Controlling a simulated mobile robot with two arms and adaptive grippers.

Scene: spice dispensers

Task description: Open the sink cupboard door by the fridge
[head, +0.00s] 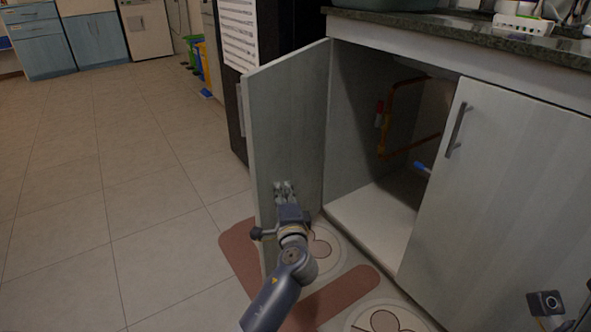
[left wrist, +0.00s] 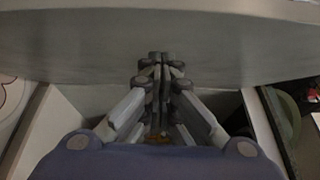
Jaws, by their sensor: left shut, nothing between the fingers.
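The grey sink cupboard door (head: 285,120) beside the dark fridge (head: 290,35) stands wide open, swung out from its left side. Its inner face is towards me. My left gripper (head: 284,186) is shut and empty, its fingertips at the lower part of that inner face. In the left wrist view, the shut fingers (left wrist: 161,58) point at the broad pale door panel (left wrist: 80,45) and seem to touch or nearly touch it. The door's outer face and its handle are mostly hidden.
The open cupboard (head: 375,205) shows orange pipes (head: 390,110) inside. The neighbouring door (head: 500,190) with a bar handle (head: 458,130) is closed. A dark countertop (head: 450,32) runs above. A red-brown patterned mat (head: 240,255) lies below. Tiled floor (head: 110,180) at left is clear.

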